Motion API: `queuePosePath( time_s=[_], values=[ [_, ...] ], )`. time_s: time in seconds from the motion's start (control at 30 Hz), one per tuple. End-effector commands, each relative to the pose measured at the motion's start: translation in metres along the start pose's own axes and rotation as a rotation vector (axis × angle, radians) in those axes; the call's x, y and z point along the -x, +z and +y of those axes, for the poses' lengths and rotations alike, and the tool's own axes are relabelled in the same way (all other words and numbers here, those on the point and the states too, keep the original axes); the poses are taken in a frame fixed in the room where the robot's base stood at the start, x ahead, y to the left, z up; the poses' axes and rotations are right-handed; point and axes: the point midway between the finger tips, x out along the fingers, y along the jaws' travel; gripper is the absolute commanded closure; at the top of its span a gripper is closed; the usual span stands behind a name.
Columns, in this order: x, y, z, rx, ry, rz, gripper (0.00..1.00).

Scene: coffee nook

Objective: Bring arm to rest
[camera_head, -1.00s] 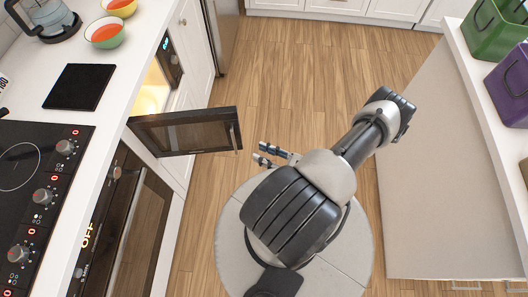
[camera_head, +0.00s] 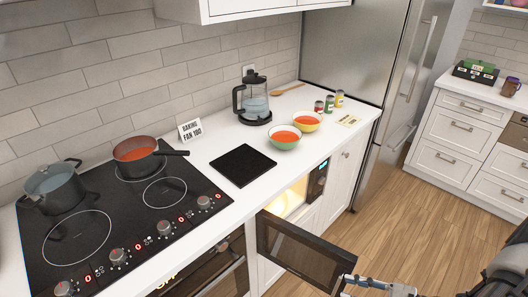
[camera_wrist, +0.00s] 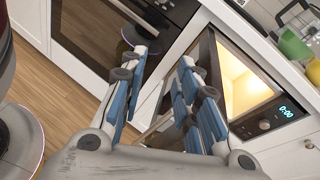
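My gripper (camera_wrist: 160,75) is open and empty in the wrist view, its two blue-padded fingers apart with nothing between them. In the head view only a part of my gripper (camera_head: 372,286) shows at the bottom edge, close to the open microwave door (camera_head: 300,252). The lit microwave (camera_head: 290,203) under the counter has its door swung out; in the wrist view its glowing inside (camera_wrist: 243,83) is just right of the fingers. Most of my arm is outside the head view.
The cooktop (camera_head: 120,222) holds a grey pot (camera_head: 52,188) and a pan of red soup (camera_head: 137,155). Two soup bowls (camera_head: 285,138) (camera_head: 306,121), a kettle (camera_head: 255,105), several cans (camera_head: 329,104) and a black mat (camera_head: 243,165) are on the counter. The wooden floor (camera_head: 400,235) is clear.

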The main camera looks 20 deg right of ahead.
Motion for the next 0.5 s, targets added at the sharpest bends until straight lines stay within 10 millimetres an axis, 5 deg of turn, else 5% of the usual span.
queuePosePath(
  time_s=[0.2,0.5],
  values=[
    [-0.025,0.083,-0.011,0.266,0.374,0.101,0.71],
    [-0.049,0.181,0.006,0.679,0.796,0.252,0.71]
  ],
)
